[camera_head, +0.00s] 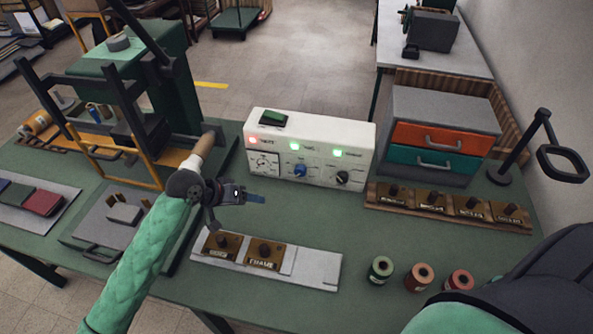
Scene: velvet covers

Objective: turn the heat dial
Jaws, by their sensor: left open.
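A white control box (330,130) stands upright near the middle of the green table. Its front has a blue knob (300,171) in the centre, a black knob (343,178) at the right and a square marked panel (263,164) at the left. Lit indicators and small labels sit above them; the labels are too small to read surely, so I cannot tell which knob is the heat dial. My left gripper (256,198) is open, in front of and below the box's left side, apart from the knobs. My right gripper is out of view.
A press with an orange frame (96,147) stands at the left. A metal strip with brass stamps (315,268) lies in front, with thread spools (381,268) to its right. A drawer cabinet (445,105) and stamp rack stand right of the box. Table between box and strip is clear.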

